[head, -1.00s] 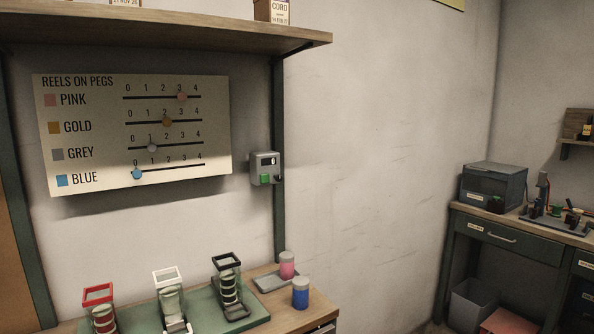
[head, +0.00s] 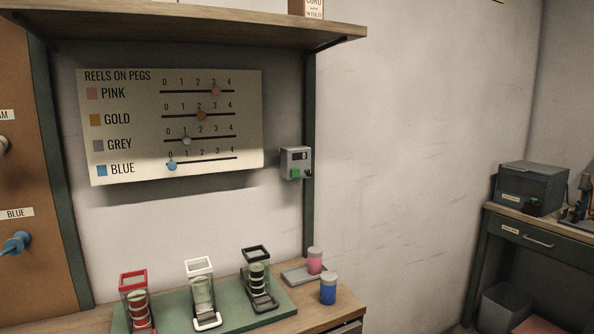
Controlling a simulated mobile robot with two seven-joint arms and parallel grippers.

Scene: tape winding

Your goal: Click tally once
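The tally (head: 296,163) is a small grey box fixed to the dark green post at the right of the board. It has a dark display window on top, a green button (head: 295,174) at its lower left and a dark knob at its lower right. The digits in the window are too small to read now. Neither of my grippers shows in the head view, and nothing touches the tally.
The "Reels on pegs" board (head: 175,125) hangs left of the tally. Below, a bench (head: 340,305) bears a green base (head: 180,314) with red, white and black framed holders, plus pink and blue jars (head: 328,289). A shelf (head: 200,27) juts out above. Another desk (head: 525,235) stands right.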

